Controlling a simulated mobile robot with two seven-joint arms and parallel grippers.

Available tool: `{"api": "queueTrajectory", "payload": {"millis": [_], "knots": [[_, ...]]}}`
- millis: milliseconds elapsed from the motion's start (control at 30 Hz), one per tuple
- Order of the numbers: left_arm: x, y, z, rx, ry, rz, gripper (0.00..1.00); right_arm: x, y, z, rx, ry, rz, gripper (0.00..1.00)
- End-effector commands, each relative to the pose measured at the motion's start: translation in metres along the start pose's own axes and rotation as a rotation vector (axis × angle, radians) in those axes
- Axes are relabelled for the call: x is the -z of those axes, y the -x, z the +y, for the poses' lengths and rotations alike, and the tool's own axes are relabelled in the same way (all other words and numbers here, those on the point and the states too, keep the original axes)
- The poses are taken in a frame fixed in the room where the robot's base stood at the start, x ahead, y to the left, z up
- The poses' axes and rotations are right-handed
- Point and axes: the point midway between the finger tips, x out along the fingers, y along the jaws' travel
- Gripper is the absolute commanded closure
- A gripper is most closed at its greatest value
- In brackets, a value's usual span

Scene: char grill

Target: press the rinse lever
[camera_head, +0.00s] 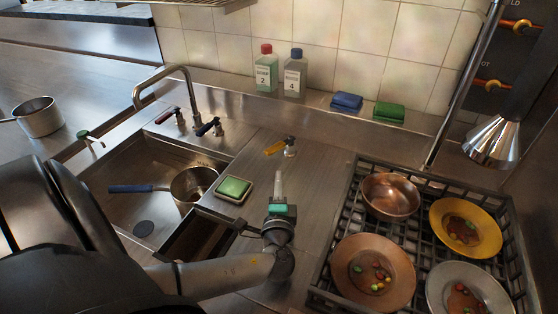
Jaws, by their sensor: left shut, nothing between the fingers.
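My left gripper (278,174) is shut and empty. It is in front of the lever, with its fingertips pointing at the back wall and a visible gap between them and the handle. My right gripper is not in view.
The sink (125,170) holds a blue-handled pan (190,187). A green sponge on a tray (233,189) lies left of my gripper. A dish rack (349,212) with plates and a copper bowl stands right. A chrome spray head (493,143) hangs above it. Bottles (266,72) stand behind.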

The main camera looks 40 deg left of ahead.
Motion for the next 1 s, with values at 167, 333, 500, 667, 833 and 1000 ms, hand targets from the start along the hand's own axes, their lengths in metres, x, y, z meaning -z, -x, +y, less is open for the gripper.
{"api": "queueTrajectory", "payload": {"millis": [167, 333, 500, 667, 833, 1000], "knots": [[0.000, -0.035, -0.001, 0.004, -0.001, -0.001, 1.00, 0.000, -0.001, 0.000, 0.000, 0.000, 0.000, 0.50], [-0.001, -0.063, -0.001, 0.003, -0.001, -0.002, 1.00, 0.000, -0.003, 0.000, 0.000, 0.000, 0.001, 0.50], [-0.001, -0.079, 0.000, 0.000, -0.002, -0.001, 1.00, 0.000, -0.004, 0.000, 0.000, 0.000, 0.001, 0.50], [-0.001, -0.085, 0.000, -0.002, 0.000, 0.001, 1.00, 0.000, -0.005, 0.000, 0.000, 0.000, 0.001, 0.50], [-0.001, -0.085, 0.000, -0.002, 0.000, 0.001, 1.00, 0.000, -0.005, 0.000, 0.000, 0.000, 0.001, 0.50], [-0.002, -0.085, 0.000, -0.001, -0.001, 0.005, 1.00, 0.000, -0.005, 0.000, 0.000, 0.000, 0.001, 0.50]]}}
